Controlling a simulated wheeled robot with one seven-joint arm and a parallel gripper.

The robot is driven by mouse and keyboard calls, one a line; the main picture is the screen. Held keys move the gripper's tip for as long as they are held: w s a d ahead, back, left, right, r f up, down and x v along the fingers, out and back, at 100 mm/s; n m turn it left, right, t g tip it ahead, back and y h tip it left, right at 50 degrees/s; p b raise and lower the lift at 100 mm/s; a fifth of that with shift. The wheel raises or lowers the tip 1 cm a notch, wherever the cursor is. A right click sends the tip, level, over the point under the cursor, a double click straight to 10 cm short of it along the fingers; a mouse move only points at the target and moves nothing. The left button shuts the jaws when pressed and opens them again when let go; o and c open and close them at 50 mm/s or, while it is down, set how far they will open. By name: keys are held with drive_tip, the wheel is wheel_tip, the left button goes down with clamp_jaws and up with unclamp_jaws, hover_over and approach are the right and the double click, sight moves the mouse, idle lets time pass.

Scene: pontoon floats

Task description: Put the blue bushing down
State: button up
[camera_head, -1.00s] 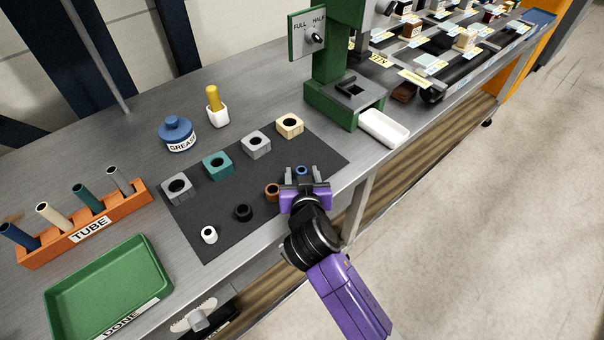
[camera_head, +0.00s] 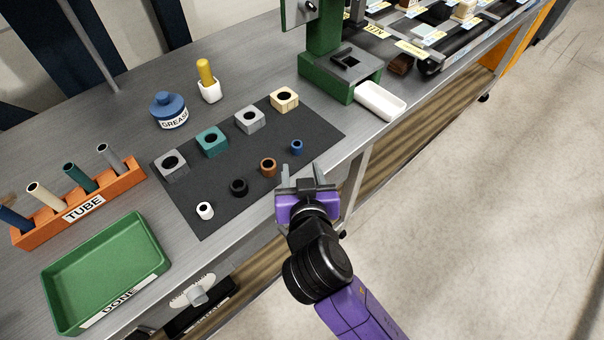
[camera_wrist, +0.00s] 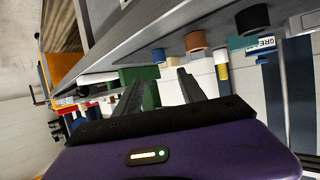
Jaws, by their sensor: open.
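The blue bushing (camera_head: 297,147) stands upright on the dark mat (camera_head: 327,134), near its right end, at the end of a row with the brown, black and white bushings. My gripper (camera_head: 302,172) is open and empty, just in front of the blue bushing and apart from it, near the table's front edge. In the wrist view the two fingers (camera_wrist: 158,88) are spread with nothing between them. A small blue piece (camera_wrist: 159,56), which looks like the blue bushing, shows beyond them.
The brown bushing (camera_head: 268,167) stands close left of the blue one. Behind is a row of blocks with holes, including a grey block (camera_head: 249,120) and a cream block (camera_head: 284,99). A white tray (camera_head: 380,101) lies right, by the green press (camera_head: 338,88). A green tray (camera_head: 105,270) is front left.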

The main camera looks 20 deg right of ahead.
drive_tip(key=shift+s+a+r, duration=0.1)
drive_tip(key=shift+s+r, duration=0.1)
drive_tip(key=shift+s, duration=0.25)
drive_tip(key=s+f+n+y, duration=0.2)
drive_tip(key=s+f, duration=0.1)
drive_tip(key=s, duration=0.5)
drive_tip(key=s+f+n+y, duration=0.2)
drive_tip(key=s+f, duration=0.2)
drive_tip(key=s, duration=0.3)
drive_tip(key=s+d+r+t, duration=0.1)
drive_tip(key=s+r, duration=0.3)
drive_tip(key=s, duration=0.4)
drive_tip(key=s+d+r+t, duration=0.1)
drive_tip(key=s+d+r, duration=0.2)
drive_tip(key=s+r, duration=0.2)
drive_tip(key=v, duration=0.3)
drive_tip(key=shift+s+d+f, duration=0.15)
drive_tip(key=shift+s+f, duration=0.1)
drive_tip(key=shift+s, duration=0.1)
